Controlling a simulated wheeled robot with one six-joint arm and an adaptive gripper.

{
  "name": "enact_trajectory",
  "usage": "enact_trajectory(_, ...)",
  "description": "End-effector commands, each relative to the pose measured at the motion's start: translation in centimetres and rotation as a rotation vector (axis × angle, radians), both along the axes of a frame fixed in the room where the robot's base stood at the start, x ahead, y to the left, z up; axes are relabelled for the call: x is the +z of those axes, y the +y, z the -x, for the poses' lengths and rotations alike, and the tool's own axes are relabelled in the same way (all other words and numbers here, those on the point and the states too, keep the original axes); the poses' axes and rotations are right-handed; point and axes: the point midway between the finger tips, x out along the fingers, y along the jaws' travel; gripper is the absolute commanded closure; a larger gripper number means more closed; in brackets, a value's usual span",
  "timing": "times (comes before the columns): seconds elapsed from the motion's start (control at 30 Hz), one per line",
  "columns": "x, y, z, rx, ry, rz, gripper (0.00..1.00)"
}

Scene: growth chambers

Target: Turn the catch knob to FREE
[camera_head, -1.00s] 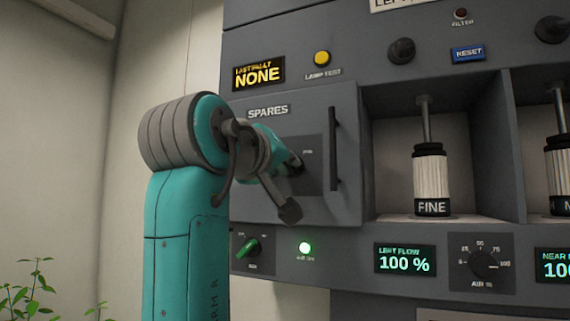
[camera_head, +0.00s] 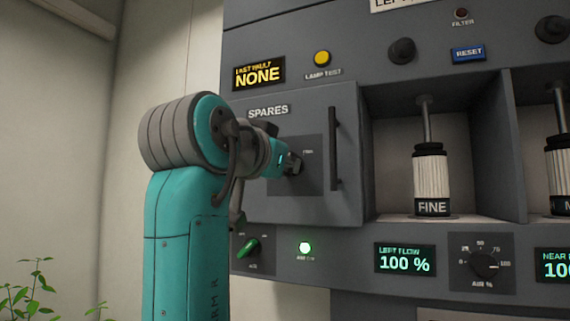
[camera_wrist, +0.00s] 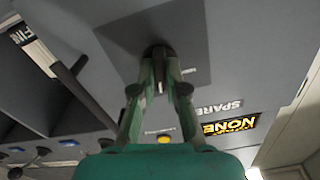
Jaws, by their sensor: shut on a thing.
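The catch knob (camera_wrist: 158,52) is a dark knob on a darker square plate (camera_head: 309,177) on the SPARES door (camera_head: 345,115). In the wrist view my gripper (camera_wrist: 160,62) has its two green fingers closed on the knob, one on each side. In the head view my gripper (camera_head: 292,163) meets the plate, and my wrist hides most of the knob. A small label shows at the plate's upper right; I cannot read it clearly. The knob's pointing direction cannot be made out. The SPARES door looks shut.
A dark vertical handle (camera_head: 334,148) stands on the door, right of the plate. Open bays with a FINE cylinder (camera_head: 430,180) lie further right. Below are a green switch (camera_head: 248,247), a lit green lamp (camera_head: 305,248) and the LEFT FLOW display (camera_head: 405,259).

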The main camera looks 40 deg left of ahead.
Motion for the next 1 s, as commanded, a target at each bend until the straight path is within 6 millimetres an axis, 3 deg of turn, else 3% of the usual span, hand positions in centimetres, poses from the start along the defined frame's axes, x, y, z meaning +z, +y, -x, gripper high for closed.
enact_trajectory(0.5,-0.04,0.02,-0.01,0.000,0.097,-0.400,1.00)
enact_trajectory(1.0,-0.05,0.01,-0.01,-0.001,0.128,-0.528,1.00)
